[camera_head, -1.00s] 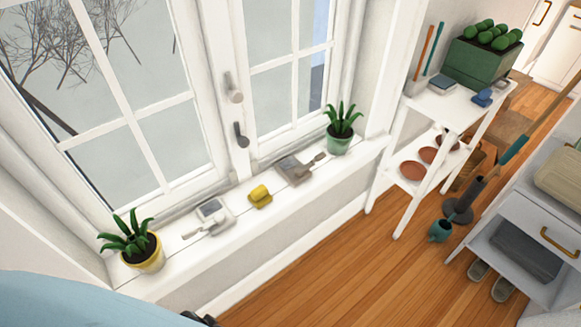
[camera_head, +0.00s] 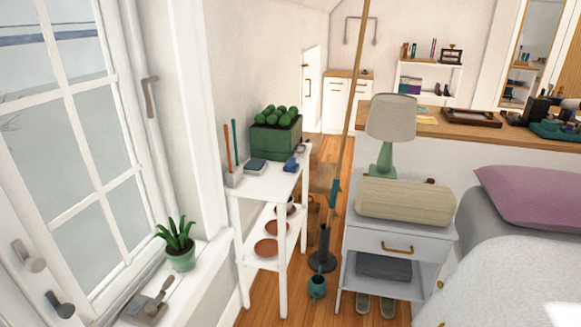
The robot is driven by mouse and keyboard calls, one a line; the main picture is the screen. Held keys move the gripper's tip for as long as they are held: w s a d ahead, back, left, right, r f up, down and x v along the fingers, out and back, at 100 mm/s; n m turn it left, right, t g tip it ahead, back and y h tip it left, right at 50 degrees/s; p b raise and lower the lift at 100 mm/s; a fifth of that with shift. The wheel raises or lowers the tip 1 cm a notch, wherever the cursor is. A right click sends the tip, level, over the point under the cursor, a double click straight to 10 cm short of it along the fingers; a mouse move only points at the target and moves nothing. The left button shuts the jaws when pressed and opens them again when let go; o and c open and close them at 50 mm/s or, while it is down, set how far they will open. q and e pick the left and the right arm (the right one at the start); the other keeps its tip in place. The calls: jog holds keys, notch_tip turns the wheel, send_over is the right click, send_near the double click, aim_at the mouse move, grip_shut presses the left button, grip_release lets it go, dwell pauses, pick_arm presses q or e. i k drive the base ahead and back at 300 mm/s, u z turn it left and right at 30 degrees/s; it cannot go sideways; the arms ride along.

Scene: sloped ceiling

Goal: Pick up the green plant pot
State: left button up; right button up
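A small green plant pot (camera_head: 181,260) with a spiky aloe-like plant (camera_head: 175,235) stands upright on the white window sill at the lower left. A larger square green planter (camera_head: 276,140) with round green plants (camera_head: 277,117) stands on the top shelf of the white stand. Neither of my grippers shows in the head view, and nothing touches either pot.
A grey tool (camera_head: 150,305) lies on the sill (camera_head: 205,270) in front of the small pot. The white shelf stand (camera_head: 262,183) also holds brushes and terracotta saucers. A nightstand (camera_head: 395,245), a teal watering can (camera_head: 317,284) and a bed are at right. Wooden floor shows between.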

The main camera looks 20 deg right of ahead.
aim_at(180, 249)
jog(key=z, duration=0.5)
jog(key=i, duration=1.05)
jog(key=u, duration=0.85)
